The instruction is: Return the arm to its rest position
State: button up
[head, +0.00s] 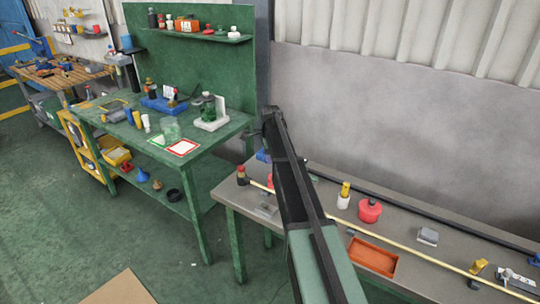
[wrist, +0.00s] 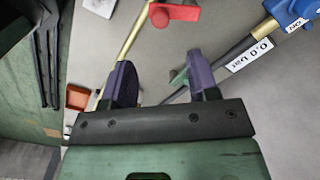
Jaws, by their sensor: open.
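My gripper (wrist: 162,72) shows in the wrist view with its two purple-tipped fingers apart and nothing between them. The fingers are above the grey tabletop (wrist: 165,50), and a thin yellow-brown rod and a dark rod run across the table beyond them. In the head view my arm rises from the bottom centre and leans up and to the left, over the left part of the grey table (head: 400,222). I cannot make out the fingers clearly in that view.
The grey table holds an orange tray (head: 373,258), a red pot (head: 369,210), a white bottle with a yellow top (head: 343,196) and a long yellow rod (head: 420,256). A green workbench (head: 222,129) with tools and bottles stands to the left. Green floor (head: 60,230) lies open in front.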

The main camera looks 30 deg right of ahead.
dwell(0.4)
jog(key=s+a+n, duration=1)
jog(key=s+a, duration=0.2)
jog(key=s, duration=0.5)
jog(key=s+a+n, duration=1.1)
jog(key=s+a, duration=0.1)
jog(key=s, duration=0.5)
jog(key=shift+s+a, duration=0.15)
jog(key=shift+a, duration=0.1)
